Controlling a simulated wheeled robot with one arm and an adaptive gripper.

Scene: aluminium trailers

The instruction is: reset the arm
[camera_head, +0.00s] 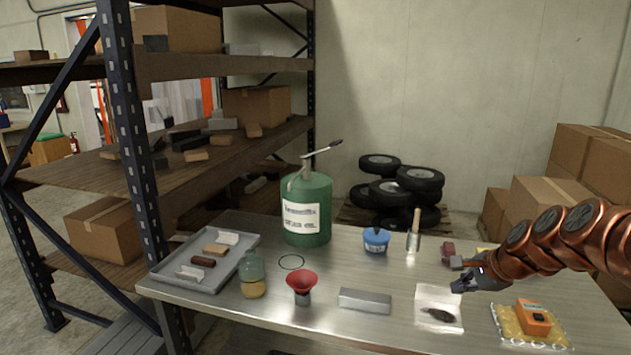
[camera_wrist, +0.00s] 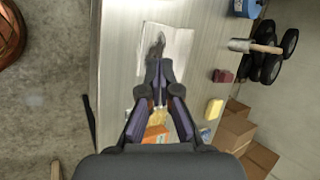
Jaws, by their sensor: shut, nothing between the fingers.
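My arm (camera_head: 560,242) is copper-coloured and reaches in from the right over the metal table. My gripper (camera_head: 459,275) hangs above the table, near the white sheet (camera_head: 430,297) with a dark smear on it. In the wrist view my gripper (camera_wrist: 159,72) is shut with its fingertips together and nothing between them. The tips overlap the near end of the dark mark on the sheet (camera_wrist: 180,48). The orange box (camera_head: 534,318) on a yellow pad lies to the right of my gripper. It is partly hidden behind the fingers in the wrist view (camera_wrist: 156,133).
On the table (camera_head: 340,265) stand a green canister (camera_head: 307,222), a blue tub (camera_head: 376,240), a red funnel (camera_head: 301,284), a grey bar (camera_head: 364,301), a jar (camera_head: 252,275) and a grey tray (camera_head: 235,262). A dark red block (camera_head: 448,251) lies behind my gripper. Shelving (camera_head: 120,110) stands left.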

